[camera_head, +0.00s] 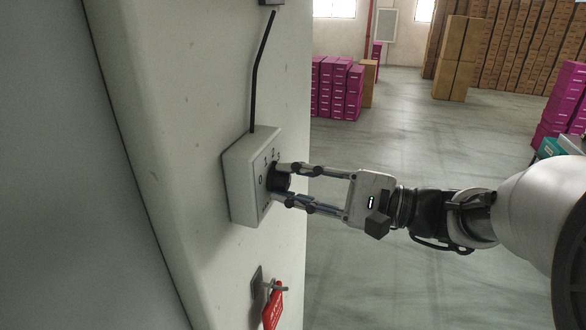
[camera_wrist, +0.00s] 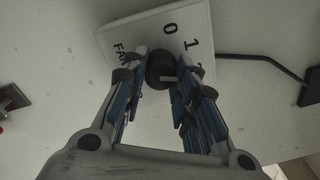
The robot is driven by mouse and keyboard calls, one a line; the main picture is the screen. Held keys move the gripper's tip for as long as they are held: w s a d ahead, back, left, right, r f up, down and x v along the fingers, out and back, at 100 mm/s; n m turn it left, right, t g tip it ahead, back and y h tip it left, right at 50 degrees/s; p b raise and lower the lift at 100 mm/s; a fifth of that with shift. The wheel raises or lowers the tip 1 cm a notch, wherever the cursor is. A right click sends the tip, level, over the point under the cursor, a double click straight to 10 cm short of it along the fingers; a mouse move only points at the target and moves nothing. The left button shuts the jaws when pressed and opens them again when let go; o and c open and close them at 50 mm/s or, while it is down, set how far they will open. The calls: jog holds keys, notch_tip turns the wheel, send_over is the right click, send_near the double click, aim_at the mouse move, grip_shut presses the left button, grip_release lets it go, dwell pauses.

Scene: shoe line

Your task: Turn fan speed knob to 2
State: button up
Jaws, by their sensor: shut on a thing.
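The fan speed knob (camera_head: 280,181) is a round black knob on a white control box (camera_head: 238,183) fixed to a pale wall panel. My gripper (camera_head: 284,183) reaches in from the right with its fingers on either side of the knob, shut on it. In the wrist view the knob (camera_wrist: 161,70) sits between the fingertips of my gripper (camera_wrist: 160,75). The box face (camera_wrist: 150,25) shows the figures 0 and 1 and part of the word FAN. The fingers hide part of the scale there. The knob's exact setting is hard to tell.
A black cable (camera_head: 257,75) runs up from the box. A red tag (camera_head: 272,306) hangs from a small metal latch below it. Magenta boxes (camera_head: 337,88) and brown cartons (camera_head: 455,58) stand far back.

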dwell(0.4)
jog(key=o, duration=1.1)
jog(key=shift+d, duration=0.1)
jog(key=v, duration=1.2)
jog(key=shift+f, duration=0.1)
